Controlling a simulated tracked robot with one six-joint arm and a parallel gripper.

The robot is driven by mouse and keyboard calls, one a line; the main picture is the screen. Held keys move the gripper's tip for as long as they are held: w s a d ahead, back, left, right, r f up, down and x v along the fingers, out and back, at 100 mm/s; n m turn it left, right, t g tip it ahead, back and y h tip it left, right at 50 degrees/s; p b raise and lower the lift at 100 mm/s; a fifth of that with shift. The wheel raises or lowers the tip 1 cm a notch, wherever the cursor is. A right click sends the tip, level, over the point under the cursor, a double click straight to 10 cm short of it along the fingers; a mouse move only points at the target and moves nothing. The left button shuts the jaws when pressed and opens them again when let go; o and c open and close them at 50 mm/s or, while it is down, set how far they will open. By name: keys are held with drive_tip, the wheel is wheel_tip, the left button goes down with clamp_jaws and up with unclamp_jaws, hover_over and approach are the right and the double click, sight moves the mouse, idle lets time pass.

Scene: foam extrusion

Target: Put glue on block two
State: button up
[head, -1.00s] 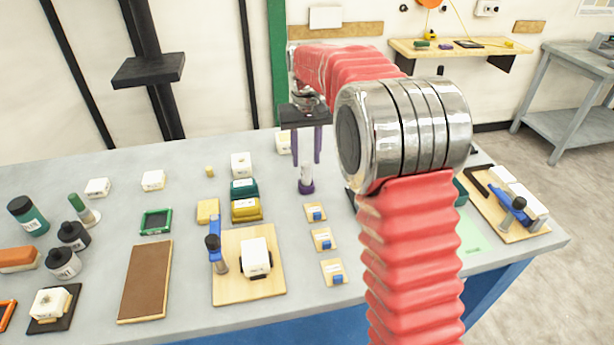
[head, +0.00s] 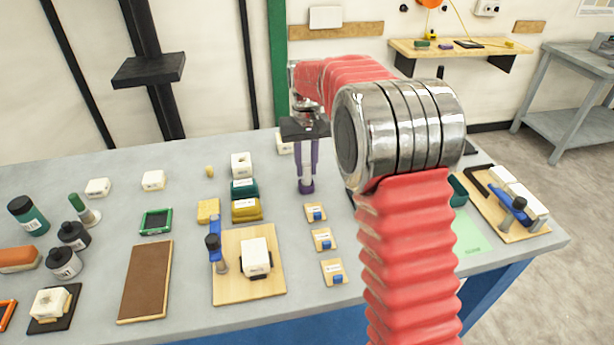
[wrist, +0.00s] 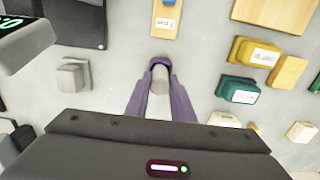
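In the wrist view the bottle (wrist: 162,78) sits between the fingertips. White blocks stand on the table: one on a wooden clamp board (head: 232,287), the block (head: 256,252) beside a blue-handled clamp (head: 215,240), and another block (head: 50,301) on a black plate at left. Block labels are too small to read, so I cannot tell which is block two.
Small wooden tags with blue clips (head: 323,239) stand in a row in front of my gripper. A brown board (head: 146,280) lies further left. My arm hides part of the table's right side.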

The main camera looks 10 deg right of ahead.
clamp_jaws()
drive_tip(key=shift+r, duration=3)
